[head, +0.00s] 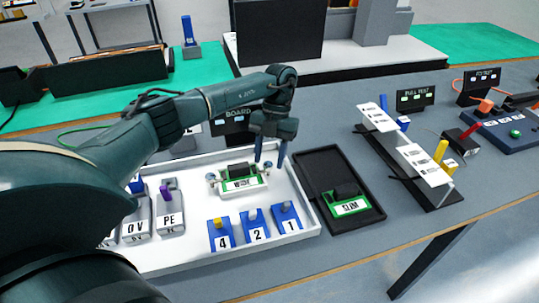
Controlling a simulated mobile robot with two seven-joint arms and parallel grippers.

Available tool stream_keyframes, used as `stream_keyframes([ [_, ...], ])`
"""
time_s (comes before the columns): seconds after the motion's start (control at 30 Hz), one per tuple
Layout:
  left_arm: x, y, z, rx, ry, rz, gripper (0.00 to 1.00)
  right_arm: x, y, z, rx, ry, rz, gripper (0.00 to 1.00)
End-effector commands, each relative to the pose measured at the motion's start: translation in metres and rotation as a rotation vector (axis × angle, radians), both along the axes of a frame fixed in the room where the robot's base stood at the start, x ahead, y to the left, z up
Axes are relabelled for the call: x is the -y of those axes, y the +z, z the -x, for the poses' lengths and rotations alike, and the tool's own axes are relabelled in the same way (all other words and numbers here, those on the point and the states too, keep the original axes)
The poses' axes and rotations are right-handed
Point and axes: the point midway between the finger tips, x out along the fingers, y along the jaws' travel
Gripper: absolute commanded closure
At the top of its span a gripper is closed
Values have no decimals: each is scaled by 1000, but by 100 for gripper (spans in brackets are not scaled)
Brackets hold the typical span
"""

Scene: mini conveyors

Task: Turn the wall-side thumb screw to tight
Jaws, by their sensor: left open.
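A small fixture (240,193) holding a green board labelled "WIDE" stands in a white tray (303,200). A small screw-like knob (211,179) shows at its left end, and another (267,166) at its right end. I cannot tell from the picture which is the wall-side one, or how tight either is. My left gripper (269,164) points down at the right end, its fingers apart on either side of the right knob. I cannot tell whether they touch it. My right gripper is not in view.
Blue blocks marked 4 (221,233), 2 (256,226) and 1 (287,216) stand along the tray's front. Grey blocks marked 0V (135,228) and PE (170,215) stand at its left. A black tray (318,174) with a "SLIM" board (350,207) lies right.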

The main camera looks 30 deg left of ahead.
Motion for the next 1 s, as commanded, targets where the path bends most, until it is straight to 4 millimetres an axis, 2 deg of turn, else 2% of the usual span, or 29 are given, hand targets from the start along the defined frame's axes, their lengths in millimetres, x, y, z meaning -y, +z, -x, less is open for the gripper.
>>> stream_keyframes([
  [0.17, -2, 22, -10, 6, 1, 0, 56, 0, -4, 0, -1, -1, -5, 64],
  [0.4, -6, 73, -31, 6, 2, 0, 56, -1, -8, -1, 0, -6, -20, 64],
  [0.6, -9, 108, -43, 2, 0, -1, 56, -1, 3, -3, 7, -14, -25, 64],
  [0.8, -10, 120, -48, 1, -1, -1, 56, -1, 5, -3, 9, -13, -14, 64],
  [1.0, -10, 120, -48, 1, -2, 1, 56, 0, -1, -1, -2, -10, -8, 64],
])
